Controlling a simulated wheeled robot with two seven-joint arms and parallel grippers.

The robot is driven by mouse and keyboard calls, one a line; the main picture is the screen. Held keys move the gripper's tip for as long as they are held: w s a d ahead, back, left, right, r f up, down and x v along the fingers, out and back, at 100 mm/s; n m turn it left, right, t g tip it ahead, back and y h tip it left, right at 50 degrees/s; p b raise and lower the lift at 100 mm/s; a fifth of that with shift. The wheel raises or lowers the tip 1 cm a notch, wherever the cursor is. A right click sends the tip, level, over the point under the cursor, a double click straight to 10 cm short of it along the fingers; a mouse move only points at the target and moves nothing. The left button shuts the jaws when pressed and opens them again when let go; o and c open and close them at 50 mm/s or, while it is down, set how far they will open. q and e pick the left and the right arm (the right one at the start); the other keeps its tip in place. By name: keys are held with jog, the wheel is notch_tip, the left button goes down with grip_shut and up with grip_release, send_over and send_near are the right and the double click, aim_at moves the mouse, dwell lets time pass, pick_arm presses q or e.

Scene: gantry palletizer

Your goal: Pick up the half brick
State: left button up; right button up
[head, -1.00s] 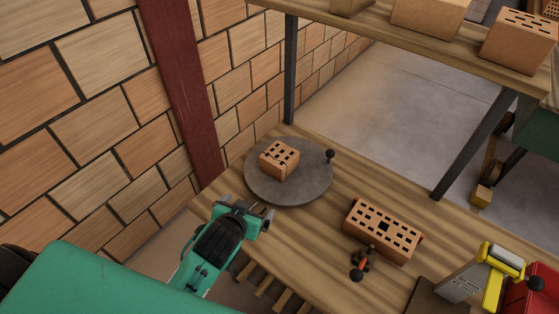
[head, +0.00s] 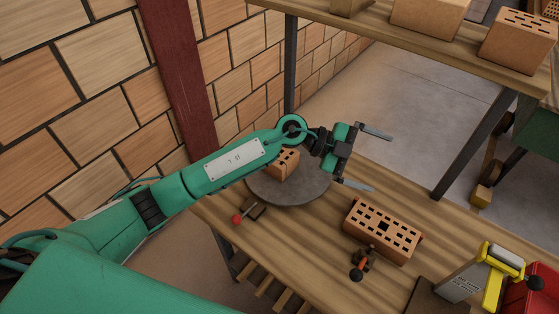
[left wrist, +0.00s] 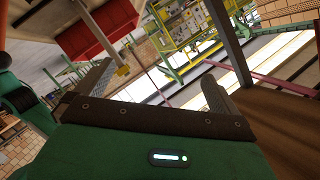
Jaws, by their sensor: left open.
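The half brick (head: 287,164), a small orange perforated brick, sits on the round grey turntable (head: 292,190) on the wooden bench. My left arm passes in front of it in the head view and hides part of it. My left gripper (head: 374,160) is open and empty, to the right of the half brick and above the turntable's right side, fingers pointing right. In the left wrist view the open fingers (left wrist: 155,92) have nothing between them; the brick is not seen there. My right gripper is not in view.
A red-knobbed lever (head: 238,218) is by the turntable. A yellow tool (head: 492,278) stands at the right. A shelf (head: 400,36) bearing bricks spans the back.

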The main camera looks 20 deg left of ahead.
pick_arm(q)
jog(key=w+a+f+g+y, duration=0.1)
jog(key=w+a+f+y, duration=0.3)
jog(key=a+f+y, duration=0.15)
jog(key=n+y, duration=0.4)
jog(key=y, duration=0.6)
send_near(279, 161)
notch_tip(279, 161, up, 3)
jog(key=w, duration=0.2)
jog(key=f+b, duration=0.1)
jog(key=f, duration=0.1)
jog(key=f+b, duration=0.2)
jog(key=f, duration=0.1)
jog(key=f+b, duration=0.1)
jog(key=f, duration=0.2)
jog(key=shift+w+a+b, duration=0.25)
jog(key=shift+w+b, duration=0.05)
jog(key=shift+b, duration=0.05)
jog(key=shift+f, duration=0.35)
notch_tip(279, 161, down, 3)
jog(key=shift+s+a+b, duration=0.1)
jog(key=shift+a+b, duration=0.05)
jog(key=shift+b, duration=1.1)
jog(key=shift+f+b, duration=0.5)
jog(key=shift+f, duration=0.55)
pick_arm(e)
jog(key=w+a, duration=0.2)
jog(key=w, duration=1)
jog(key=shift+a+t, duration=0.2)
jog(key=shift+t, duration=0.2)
